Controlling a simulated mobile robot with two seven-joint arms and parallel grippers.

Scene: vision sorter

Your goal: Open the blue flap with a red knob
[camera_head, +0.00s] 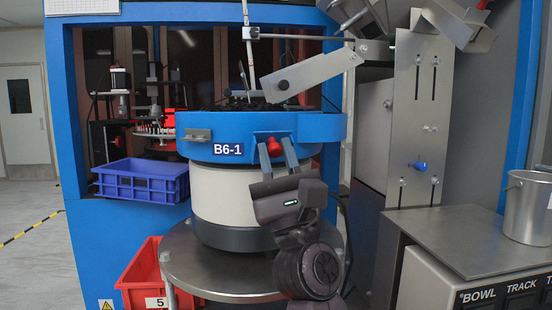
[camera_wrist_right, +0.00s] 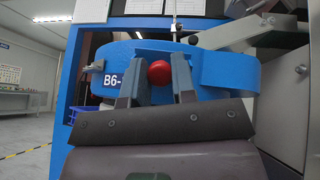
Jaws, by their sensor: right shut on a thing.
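The red knob (camera_head: 274,147) sits on the blue flap (camera_head: 268,135) at the front of the blue bowl rim marked B6-1 (camera_head: 205,150). My right gripper (camera_head: 276,144) reaches up from below and is shut on the red knob, one finger on each side. In the right wrist view the knob (camera_wrist_right: 160,72) shows between the two fingers, and the blue flap is partly hidden behind them. I cannot tell clearly how far the flap stands open. My left gripper is in no view.
The bowl stands on a round metal table (camera_head: 205,272). A blue crate (camera_head: 140,183) is at left, and a red bin (camera_head: 143,272) is below. A metal bracket (camera_head: 310,75) hangs over the bowl. A control box with a metal bucket (camera_head: 528,208) is at right.

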